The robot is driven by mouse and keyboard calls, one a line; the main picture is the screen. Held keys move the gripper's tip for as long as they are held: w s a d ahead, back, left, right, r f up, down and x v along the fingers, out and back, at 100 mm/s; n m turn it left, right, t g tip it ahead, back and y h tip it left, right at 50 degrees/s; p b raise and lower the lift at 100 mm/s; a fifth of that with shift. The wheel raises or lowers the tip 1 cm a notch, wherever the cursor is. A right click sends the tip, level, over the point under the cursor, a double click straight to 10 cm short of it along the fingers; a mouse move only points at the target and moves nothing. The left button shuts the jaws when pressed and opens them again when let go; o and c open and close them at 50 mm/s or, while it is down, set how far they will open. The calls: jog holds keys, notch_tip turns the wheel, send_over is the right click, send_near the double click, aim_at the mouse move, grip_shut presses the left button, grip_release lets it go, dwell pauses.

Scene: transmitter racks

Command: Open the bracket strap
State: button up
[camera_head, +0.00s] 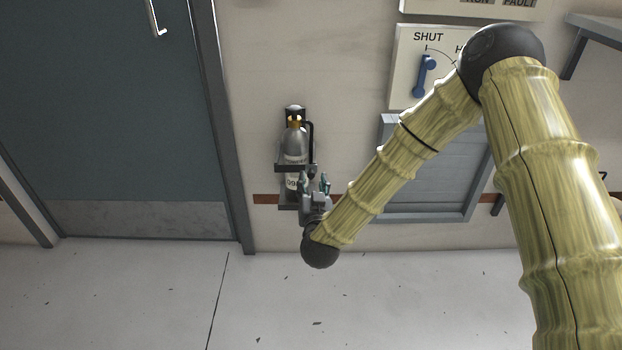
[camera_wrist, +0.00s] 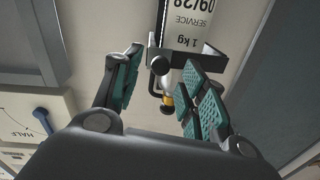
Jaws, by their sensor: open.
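A grey cylinder (camera_head: 296,148) with a gold-coloured valve stands upright in a dark wall bracket (camera_head: 287,207). The bracket's strap (camera_head: 289,167) crosses the cylinder's front. In the wrist view the scene is upside down; the strap (camera_wrist: 213,56) passes around the labelled cylinder (camera_wrist: 192,32), with a dark latch-like part (camera_wrist: 160,68) at its left side. My gripper (camera_head: 318,182) is just right of the cylinder's lower half. In the wrist view its teal-padded fingers (camera_wrist: 164,85) are apart, with the latch-like part showing between them. I cannot tell whether they touch it.
A blue door (camera_head: 110,100) with a grey frame is to the left. A panel with a blue lever (camera_head: 424,76) marked SHUT is to the upper right, above a grey framed panel (camera_head: 440,195) behind my arm. The floor (camera_head: 150,300) in front is clear.

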aim_at(311, 176)
jog(key=shift+w+a+b, duration=0.15)
jog(key=shift+w+b, duration=0.25)
jog(key=shift+w, duration=1.7)
grip_shut()
